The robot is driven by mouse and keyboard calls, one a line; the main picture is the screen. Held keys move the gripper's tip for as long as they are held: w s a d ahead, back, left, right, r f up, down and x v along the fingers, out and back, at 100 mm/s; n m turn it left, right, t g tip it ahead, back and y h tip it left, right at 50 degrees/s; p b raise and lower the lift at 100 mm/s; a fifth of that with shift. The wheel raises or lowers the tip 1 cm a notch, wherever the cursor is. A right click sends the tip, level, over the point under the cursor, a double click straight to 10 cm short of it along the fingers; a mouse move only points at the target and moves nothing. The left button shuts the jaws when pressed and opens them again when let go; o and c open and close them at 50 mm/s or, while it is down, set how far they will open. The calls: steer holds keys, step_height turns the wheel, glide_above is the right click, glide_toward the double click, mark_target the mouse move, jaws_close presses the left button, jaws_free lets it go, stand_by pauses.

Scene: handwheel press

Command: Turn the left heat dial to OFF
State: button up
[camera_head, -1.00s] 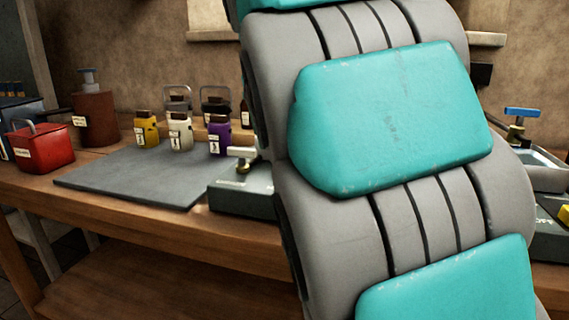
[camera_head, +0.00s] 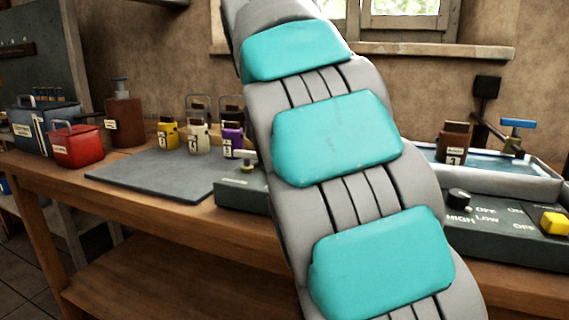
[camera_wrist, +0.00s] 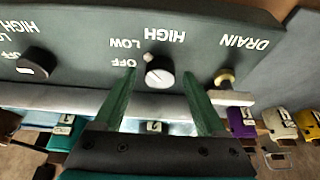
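The left heat dial (camera_wrist: 158,72) shows in the wrist view as a round knob with a pale face, on a dark panel whose lettering appears upside down. A small pale nub at its upper left points roughly toward LOW; OFF lies left of the dial. My gripper (camera_wrist: 160,75) is open, its two green fingers apart on either side of the dial in the picture. I cannot tell whether they touch it. In the head view my arm hides this dial and my gripper.
Another black dial (camera_head: 459,197) sits on the panel's right part, near a yellow block (camera_head: 554,223). The DRAIN knob (camera_wrist: 225,77) is beside the left dial. A grey mat (camera_head: 150,172), several jars and a red box (camera_head: 78,146) stand left. A tray (camera_head: 500,180) lies behind the panel.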

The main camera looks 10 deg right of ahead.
jaws_close()
stand_by(0.3)
steer(key=shift+n, duration=0.4)
steer(key=n+y, duration=0.1)
steer(key=n, duration=0.2)
steer(key=shift+d+n+y, duration=0.1)
steer(key=shift+n+y, duration=0.2)
steer(key=shift+y, duration=0.1)
steer(key=shift+d+n+t+y, duration=0.15)
steer(key=shift+n+y, duration=0.3)
steer(key=shift+n, duration=0.65)
steer(key=shift+a+n+t+y, duration=0.1)
steer(key=shift+n+t+y, duration=0.25)
steer(key=shift+n, duration=0.75)
steer(key=shift+o, duration=0.5)
jaws_free()
steer(key=shift+d, duration=0.1)
